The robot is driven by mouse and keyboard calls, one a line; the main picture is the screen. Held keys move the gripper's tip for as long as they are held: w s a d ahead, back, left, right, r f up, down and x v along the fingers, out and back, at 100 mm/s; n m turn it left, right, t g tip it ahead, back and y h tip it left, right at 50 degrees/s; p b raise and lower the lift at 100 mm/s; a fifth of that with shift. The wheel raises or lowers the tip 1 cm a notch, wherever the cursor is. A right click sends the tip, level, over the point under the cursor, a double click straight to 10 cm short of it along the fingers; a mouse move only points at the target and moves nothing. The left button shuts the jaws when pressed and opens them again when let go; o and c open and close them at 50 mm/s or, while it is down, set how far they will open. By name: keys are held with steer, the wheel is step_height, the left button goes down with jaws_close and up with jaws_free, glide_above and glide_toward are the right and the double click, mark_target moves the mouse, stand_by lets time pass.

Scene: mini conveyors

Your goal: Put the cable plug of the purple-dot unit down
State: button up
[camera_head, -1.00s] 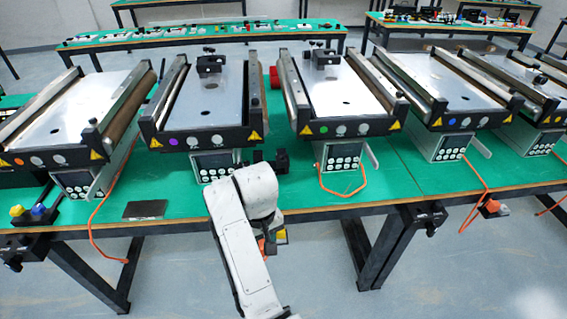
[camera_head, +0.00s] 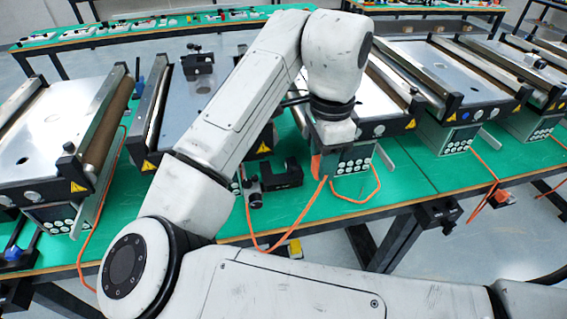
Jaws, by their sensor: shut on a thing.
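My gripper (camera_head: 319,152) is shut on an orange cable plug (camera_head: 316,168), mostly hidden by the gripper, in front of the third conveyor's control box (camera_head: 355,159). An orange cable (camera_head: 261,243) hangs from the plug in a loop over the bench's front edge and rises toward the second conveyor's box. The purple-dot unit (camera_head: 195,96) is the second conveyor from the left. My arm covers its dot and most of its front.
A black bracket (camera_head: 283,178) stands on the green bench (camera_head: 405,182) left of the gripper. A yellow block (camera_head: 295,249) shows at the front edge. Another orange cable (camera_head: 374,187) lies before the third conveyor. Bare bench lies right of it.

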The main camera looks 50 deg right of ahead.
steer(key=w+d+f, duration=0.2)
steer(key=w, duration=0.1)
steer(key=w+d+f+p, duration=0.1)
steer(key=w+d+f, duration=0.1)
steer(key=w+f, duration=0.1)
steer(key=w+d+f+p, duration=0.1)
steer(key=w+d+f, duration=0.1)
steer(key=w, duration=0.3)
steer(key=shift+d+f, duration=0.4)
steer(key=shift+f, duration=0.25)
steer(key=shift+w+d+f+p, duration=0.25)
steer(key=shift+w+f+p, duration=0.2)
steer(key=shift+f, duration=1.9)
steer(key=o, duration=1)
step_height(320, 180, up, 12)
steer(key=shift+r+b, duration=0.2)
steer(key=shift+b, duration=0.5)
